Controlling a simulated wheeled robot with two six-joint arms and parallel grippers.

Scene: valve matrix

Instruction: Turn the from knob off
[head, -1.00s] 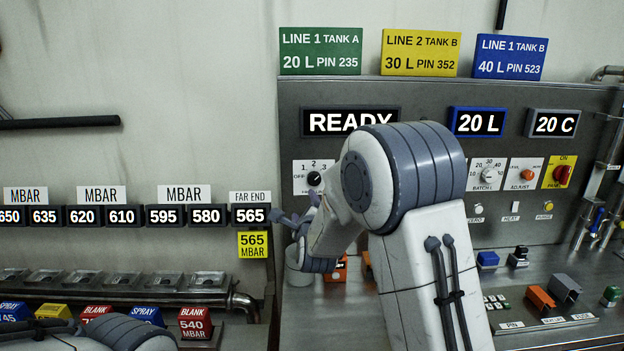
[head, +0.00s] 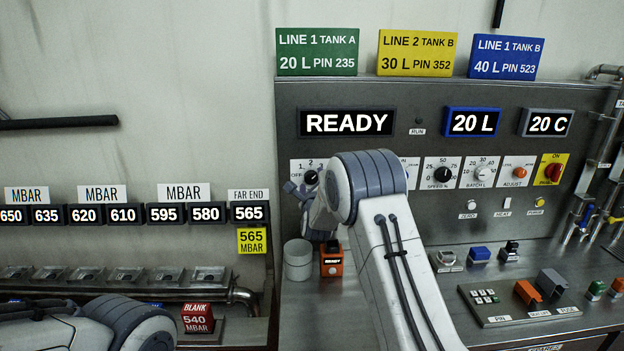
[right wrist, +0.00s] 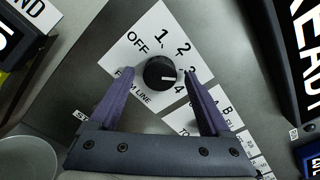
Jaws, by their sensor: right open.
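The from knob is a round black dial with a white mark, on a white plate (right wrist: 152,22) lettered OFF, numbers and FROM LINE. In the right wrist view the knob (right wrist: 160,72) has its mark pointing right, towards the side of the higher numbers and away from OFF. My right gripper (right wrist: 161,73) is open, one purple finger on each side of the knob with gaps showing. Whether the tips reach the panel I cannot tell. In the head view the knob (head: 311,177) shows just beside my right gripper (head: 297,188). My left gripper is out of view.
A grey cup (head: 298,262) and an orange block (head: 331,262) stand on the bench below the knob. Other dials, such as the speed dial (head: 442,174), sit to the right. The READY display (head: 347,122) is above.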

